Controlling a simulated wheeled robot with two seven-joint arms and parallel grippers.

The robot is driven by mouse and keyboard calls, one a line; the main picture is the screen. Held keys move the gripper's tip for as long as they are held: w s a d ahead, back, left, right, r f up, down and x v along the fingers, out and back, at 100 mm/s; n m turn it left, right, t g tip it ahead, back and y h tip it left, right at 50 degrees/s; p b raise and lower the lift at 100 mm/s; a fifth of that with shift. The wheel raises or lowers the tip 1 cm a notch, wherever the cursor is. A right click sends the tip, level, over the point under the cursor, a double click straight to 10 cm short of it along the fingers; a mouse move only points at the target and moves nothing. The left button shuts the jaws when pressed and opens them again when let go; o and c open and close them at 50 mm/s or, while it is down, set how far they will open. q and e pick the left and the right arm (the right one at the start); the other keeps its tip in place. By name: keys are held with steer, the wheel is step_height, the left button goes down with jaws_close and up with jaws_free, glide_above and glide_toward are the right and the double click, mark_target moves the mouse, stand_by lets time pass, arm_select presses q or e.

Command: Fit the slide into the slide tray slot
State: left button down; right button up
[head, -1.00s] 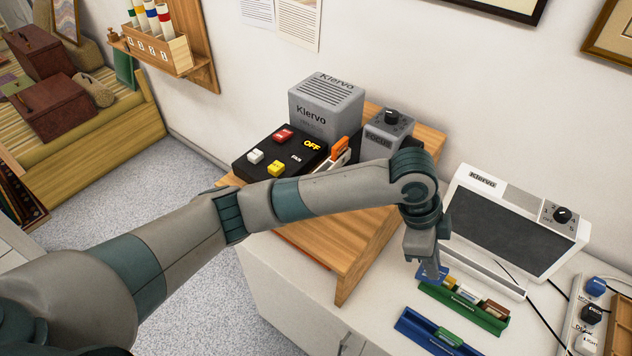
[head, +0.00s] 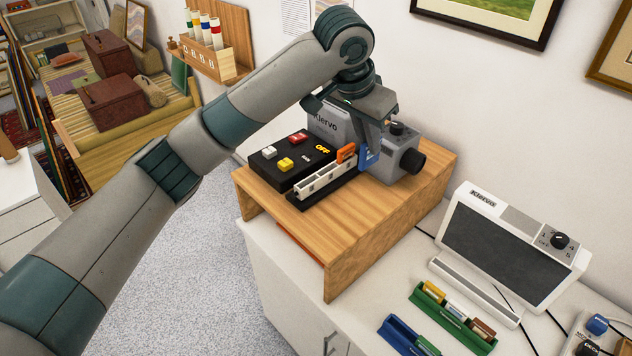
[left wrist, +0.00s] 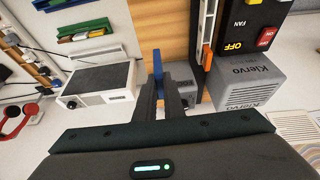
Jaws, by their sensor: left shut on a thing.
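My left gripper (head: 374,138) is shut on a blue slide (head: 369,158), held upright beside the projector. In the left wrist view, the blue slide (left wrist: 157,66) juts out past the fingertips (left wrist: 162,90). The white slotted slide tray (head: 326,181) lies on a black rail on the wooden stand, just left of the slide in the head view. An orange piece (head: 346,153) stands up at the tray's far end, and it also shows in the left wrist view (left wrist: 207,56). The slide looks apart from the tray there. The exact slot is not clear.
The grey Kiervo projector (head: 410,160) and a black button panel (head: 290,160) flank the tray on the wooden stand (head: 375,225). A white viewer (head: 505,250), a green rack with slides (head: 452,320) and a blue rack (head: 405,340) are on the white counter.

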arm_select(q)
steer(key=shift+w, duration=0.1)
steer(key=shift+a, duration=0.1)
arm_select(e)
steer(key=shift+a, duration=0.35)
